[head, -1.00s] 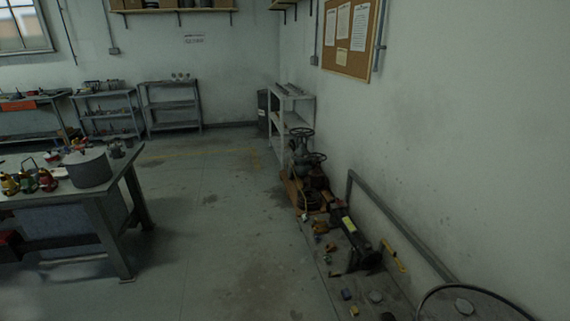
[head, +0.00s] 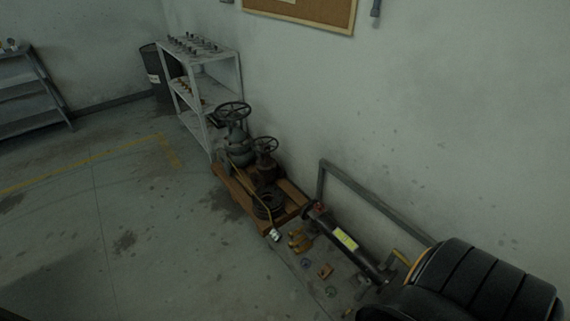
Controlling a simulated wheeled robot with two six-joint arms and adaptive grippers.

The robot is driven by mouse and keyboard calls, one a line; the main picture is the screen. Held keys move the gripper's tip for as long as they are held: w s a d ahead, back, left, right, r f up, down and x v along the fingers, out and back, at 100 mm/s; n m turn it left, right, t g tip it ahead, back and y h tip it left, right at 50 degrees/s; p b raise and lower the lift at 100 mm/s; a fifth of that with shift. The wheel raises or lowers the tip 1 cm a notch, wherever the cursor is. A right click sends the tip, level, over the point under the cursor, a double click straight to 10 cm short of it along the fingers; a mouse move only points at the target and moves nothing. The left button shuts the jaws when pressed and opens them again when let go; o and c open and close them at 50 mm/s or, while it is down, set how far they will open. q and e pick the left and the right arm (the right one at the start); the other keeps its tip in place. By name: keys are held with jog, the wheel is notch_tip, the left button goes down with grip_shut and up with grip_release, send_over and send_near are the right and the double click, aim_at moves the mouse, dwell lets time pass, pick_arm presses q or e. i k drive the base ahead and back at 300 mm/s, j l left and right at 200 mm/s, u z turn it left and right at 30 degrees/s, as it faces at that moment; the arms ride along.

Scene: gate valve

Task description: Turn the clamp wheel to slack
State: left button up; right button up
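No clamp wheel can be picked out for certain. A grey gate valve (head: 236,143) with a dark handwheel (head: 233,111) on top stands upright on a low wooden pallet (head: 291,206) against the right wall. A smaller rusty valve (head: 265,170) with its own handwheel (head: 265,144) stands beside it. A dark cylinder (head: 345,243) with a yellow label lies on the floor in front of the pallet. Neither of my grippers is in view.
A grey metal rail (head: 371,200) runs along the right wall by the cylinder. Small yellow and orange parts (head: 300,240) lie on the floor. A white shelf (head: 203,84) and dark bin (head: 156,72) stand behind.

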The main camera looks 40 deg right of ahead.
aim_at(319, 208)
jog(key=i+j, duration=0.1)
jog(key=i, duration=2.15)
jog(key=l+z, duration=0.1)
jog(key=z, duration=2.8)
